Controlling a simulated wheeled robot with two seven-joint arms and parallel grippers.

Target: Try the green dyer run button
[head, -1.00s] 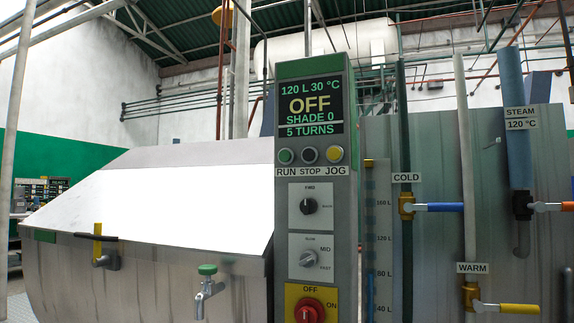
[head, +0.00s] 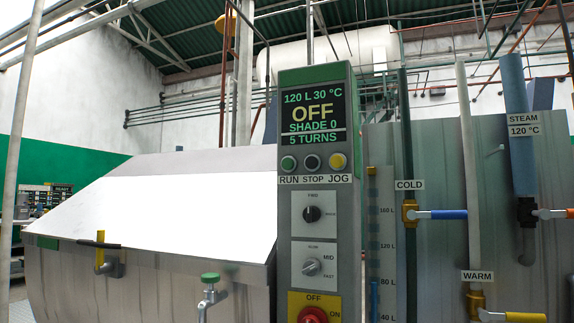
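The green-topped control column (head: 322,230) of the dyer stands at the middle of the head view. Its display (head: 312,111) reads 120 L 30 °C, OFF, SHADE 0, 5 TURNS. The green run button (head: 288,164) is at the left of the button row, above the label RUN. The dark stop button (head: 312,162) is beside it, and the yellow jog button (head: 338,161) is at the right. Below are two black-and-grey selector knobs and a red main switch (head: 313,314) on a yellow plate, cut by the bottom edge. Neither gripper is in view.
The steel drum housing (head: 150,275) with its sloped lid is at left, with a yellow-handled latch (head: 100,250) and a green-topped tap (head: 210,278). At right are pipes with a blue cold valve handle (head: 440,214), a yellow warm handle (head: 524,317) and an orange steam handle (head: 553,213).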

